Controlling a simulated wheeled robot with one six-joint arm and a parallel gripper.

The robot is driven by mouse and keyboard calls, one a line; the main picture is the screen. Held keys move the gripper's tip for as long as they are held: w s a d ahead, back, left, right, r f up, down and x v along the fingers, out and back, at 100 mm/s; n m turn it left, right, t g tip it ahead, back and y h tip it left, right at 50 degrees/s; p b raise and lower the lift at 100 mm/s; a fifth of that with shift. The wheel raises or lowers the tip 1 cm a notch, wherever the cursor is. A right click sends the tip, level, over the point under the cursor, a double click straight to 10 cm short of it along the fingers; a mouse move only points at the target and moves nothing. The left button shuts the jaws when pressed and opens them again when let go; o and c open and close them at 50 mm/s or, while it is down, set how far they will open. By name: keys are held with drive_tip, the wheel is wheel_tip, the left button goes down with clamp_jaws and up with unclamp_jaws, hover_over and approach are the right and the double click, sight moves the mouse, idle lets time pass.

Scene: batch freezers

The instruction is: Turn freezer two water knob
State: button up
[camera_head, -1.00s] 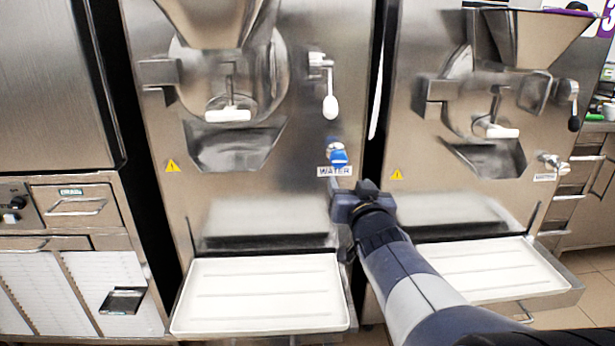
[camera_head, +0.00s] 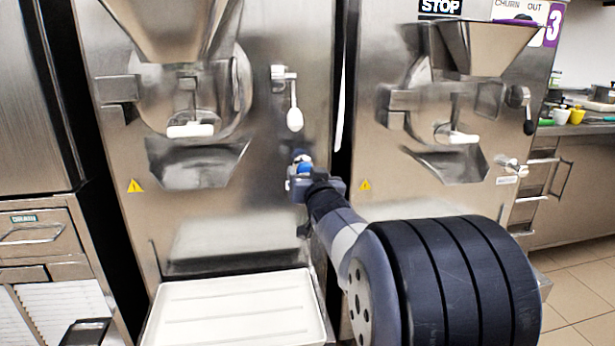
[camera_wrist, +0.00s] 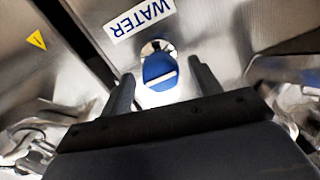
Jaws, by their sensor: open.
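The blue water knob (camera_head: 304,163) is on the steel front of the freezer (camera_head: 240,215) left of centre in the head view. My gripper (camera_head: 302,176) is at the knob and covers part of it there. In the wrist view the round blue knob (camera_wrist: 160,70), with a pale raised bar across it, sits between the two dark fingers of my gripper (camera_wrist: 164,84). The fingers are open, with a gap on both sides of the knob. The WATER label (camera_wrist: 139,18) appears upside down beside the knob; my gripper hides it in the head view.
A white-handled lever (camera_head: 294,112) hangs above the knob. A white tray (camera_head: 235,310) juts out below. A second freezer (camera_head: 400,195) with its own lever (camera_head: 528,112) and tap (camera_head: 511,168) stands to the right. A drawer cabinet (camera_head: 40,235) is at left.

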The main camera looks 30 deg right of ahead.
drive_tip(key=c, duration=1)
drive_tip(key=shift+n, duration=0.4)
drive_tip(key=shift+a+n+g+h+b, duration=0.1)
drive_tip(key=shift+n+g+h+b, duration=0.2)
drive_tip(key=shift+n+b, duration=4.25)
drive_tip(key=n+p, duration=0.3)
